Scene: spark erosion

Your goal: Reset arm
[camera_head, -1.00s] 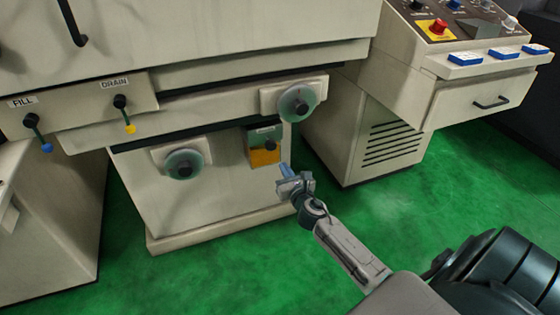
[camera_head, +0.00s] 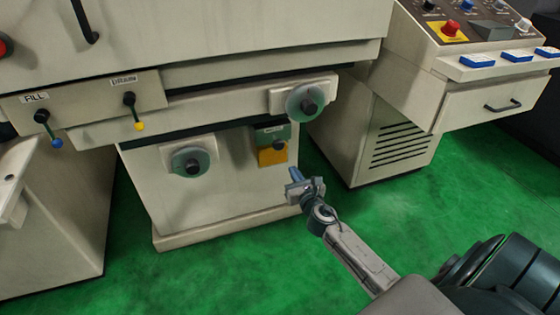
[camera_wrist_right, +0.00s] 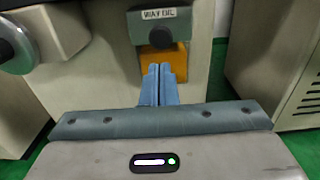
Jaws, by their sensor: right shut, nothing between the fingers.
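My right arm comes in from the lower right in the head view. Its gripper (camera_head: 296,176) is in front of the machine base, just below the way oil unit (camera_head: 272,146), a green and yellow box with a dark knob. In the right wrist view, the blue fingers (camera_wrist_right: 159,84) are together and empty, pointing at the yellow lower part of the way oil unit (camera_wrist_right: 163,62). The fingers look apart from the unit, though the exact distance is hard to tell. My left gripper is not in view.
The machine (camera_head: 220,207) has two handwheels (camera_head: 307,103) and (camera_head: 190,162), plus fill (camera_head: 48,130) and drain (camera_head: 134,111) levers at left. A control console (camera_head: 460,60) with a drawer stands at right. Green floor (camera_head: 400,210) is clear around my arm.

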